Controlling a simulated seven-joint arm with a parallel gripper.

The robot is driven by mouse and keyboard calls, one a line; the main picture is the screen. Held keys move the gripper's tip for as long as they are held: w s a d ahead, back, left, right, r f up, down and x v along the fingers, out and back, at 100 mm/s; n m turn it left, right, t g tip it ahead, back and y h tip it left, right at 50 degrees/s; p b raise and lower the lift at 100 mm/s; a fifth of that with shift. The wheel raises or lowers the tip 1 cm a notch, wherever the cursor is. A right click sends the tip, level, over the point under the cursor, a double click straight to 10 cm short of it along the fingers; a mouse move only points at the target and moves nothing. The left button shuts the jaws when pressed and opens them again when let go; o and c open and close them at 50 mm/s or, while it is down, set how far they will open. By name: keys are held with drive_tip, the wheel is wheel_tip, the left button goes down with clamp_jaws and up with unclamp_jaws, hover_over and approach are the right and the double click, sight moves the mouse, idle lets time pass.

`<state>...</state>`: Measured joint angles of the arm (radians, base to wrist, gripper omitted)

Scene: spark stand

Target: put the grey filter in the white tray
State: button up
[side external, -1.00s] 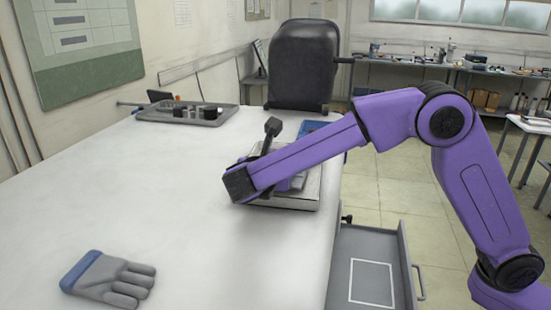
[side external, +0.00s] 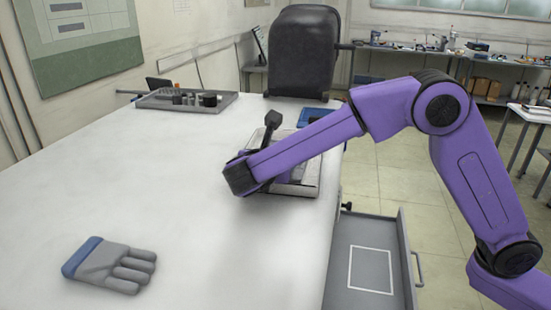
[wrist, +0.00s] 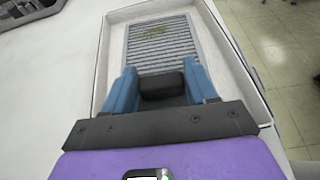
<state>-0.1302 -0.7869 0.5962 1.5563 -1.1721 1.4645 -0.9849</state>
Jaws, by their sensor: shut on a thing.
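The grey filter (wrist: 160,45), a ridged flat panel, shows inside the walls of the white tray (wrist: 212,25) in the wrist view. A dark block (wrist: 162,86) at its near end sits between the blue fingers of my gripper (wrist: 163,92), which is shut on it. The block seems to belong to the filter. The filter's near end is hidden by my gripper, and I cannot tell whether it rests on the tray floor. In the side view the white tray (side external: 305,187) is partly behind my arm, with my gripper at its left edge.
A grey-blue glove (side external: 112,264) lies at the front left. A dark tray of small parts (side external: 165,101) is at the back, and a dark lever (side external: 271,124) stands behind the white tray. An open drawer (side external: 370,265) juts out at right. The table's middle left is clear.

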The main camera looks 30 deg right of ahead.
drive_tip(key=shift+f, duration=0.2)
drive_tip(key=o, duration=1.1)
drive_tip(key=shift+o, duration=0.2)
drive_tip(key=v, duration=1.7)
drive_tip(key=d+f+g+y, duration=0.1)
drive_tip(key=d, duration=0.1)
drive_tip(key=s+d+f+m, duration=0.1)
drive_tip(key=d, duration=0.2)
drive_tip(key=s+d+f+m+g+y, duration=0.1)
drive_tip(key=d, duration=0.2)
drive_tip(key=shift+s+d+f+g+y, duration=0.1)
drive_tip(key=shift+s+f+g+y, duration=0.1)
drive_tip(key=shift+g+y, duration=0.1)
drive_tip(key=s+d+f+m+g+y, duration=0.3)
drive_tip(key=s+d+f+m, duration=0.2)
drive_tip(key=s+d, duration=0.5)
drive_tip(key=s+d+f+m+g+y, duration=0.3)
drive_tip(key=s+d+m, duration=0.4)
drive_tip(key=s+d, duration=0.3)
wheel_tip(320, 180, down, 2)
drive_tip(key=shift+s+g+y, duration=0.4)
drive_tip(key=shift+s+y, duration=0.3)
drive_tip(key=shift+s, duration=0.4)
